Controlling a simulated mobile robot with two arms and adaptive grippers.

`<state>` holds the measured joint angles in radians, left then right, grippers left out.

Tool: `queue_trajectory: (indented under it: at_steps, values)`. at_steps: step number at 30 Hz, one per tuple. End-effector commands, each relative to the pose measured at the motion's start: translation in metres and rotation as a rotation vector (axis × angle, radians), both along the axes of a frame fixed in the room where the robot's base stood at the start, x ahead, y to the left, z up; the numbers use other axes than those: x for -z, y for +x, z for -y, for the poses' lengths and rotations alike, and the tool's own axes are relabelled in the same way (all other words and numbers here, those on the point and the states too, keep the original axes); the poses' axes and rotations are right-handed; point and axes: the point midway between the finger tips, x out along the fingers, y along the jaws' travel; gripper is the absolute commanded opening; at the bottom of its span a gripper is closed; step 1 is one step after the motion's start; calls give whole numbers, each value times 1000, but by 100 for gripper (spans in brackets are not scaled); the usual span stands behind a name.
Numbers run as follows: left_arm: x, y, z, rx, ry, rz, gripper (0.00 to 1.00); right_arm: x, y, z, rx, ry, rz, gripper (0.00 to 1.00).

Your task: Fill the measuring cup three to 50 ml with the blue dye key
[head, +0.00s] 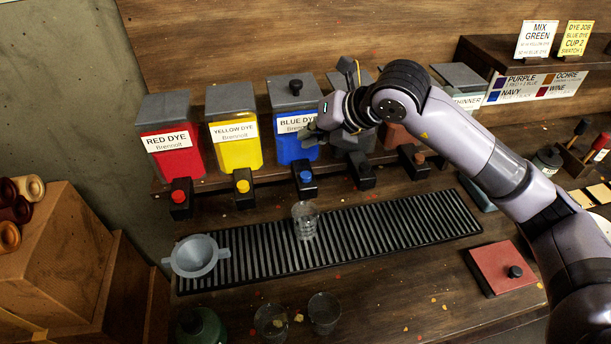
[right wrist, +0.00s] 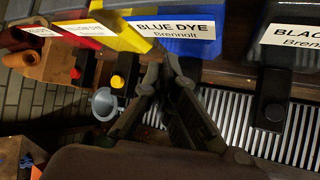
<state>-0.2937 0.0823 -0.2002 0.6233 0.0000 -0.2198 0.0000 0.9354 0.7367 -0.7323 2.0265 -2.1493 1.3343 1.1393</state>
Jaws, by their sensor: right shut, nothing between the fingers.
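The blue dye dispenser (head: 296,150) stands in a row on the back shelf, with its blue key (head: 306,177) on a black tap at the front. A clear measuring cup (head: 305,222) stands upright on the ribbed drip tray (head: 400,226) below that tap; no blue shows in it. Two more clear cups, one at the left (head: 271,322) and one at the right (head: 324,312), stand at the front edge. No cup number is readable. My right gripper (head: 312,135) is shut and empty by the blue dispenser's label, above the key. In the right wrist view its fingers (right wrist: 165,62) hide the blue key. My left gripper is out of view.
Red (head: 170,150) and yellow (head: 234,140) dispensers stand left of the blue one; a black one (right wrist: 290,45) stands right. A funnel (head: 195,256) sits at the tray's left end. A red pad with a black knob (head: 496,265) lies at right. A green bottle (head: 202,328) stands front left.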

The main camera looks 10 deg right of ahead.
Motion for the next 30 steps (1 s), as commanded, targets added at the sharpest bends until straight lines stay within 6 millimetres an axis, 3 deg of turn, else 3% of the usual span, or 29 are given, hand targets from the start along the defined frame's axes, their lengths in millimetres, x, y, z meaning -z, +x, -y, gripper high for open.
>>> queue_trajectory:
  at_steps: [8, 12, 30]
  values:
    - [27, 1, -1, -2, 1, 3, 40, 49, 0, 0, 0, -1, -1, 0]
    - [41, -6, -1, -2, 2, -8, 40, 60, 0, 0, 0, 0, 0, 0]
    - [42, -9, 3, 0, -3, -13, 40, 61, 0, 0, 1, -1, 0, 0]
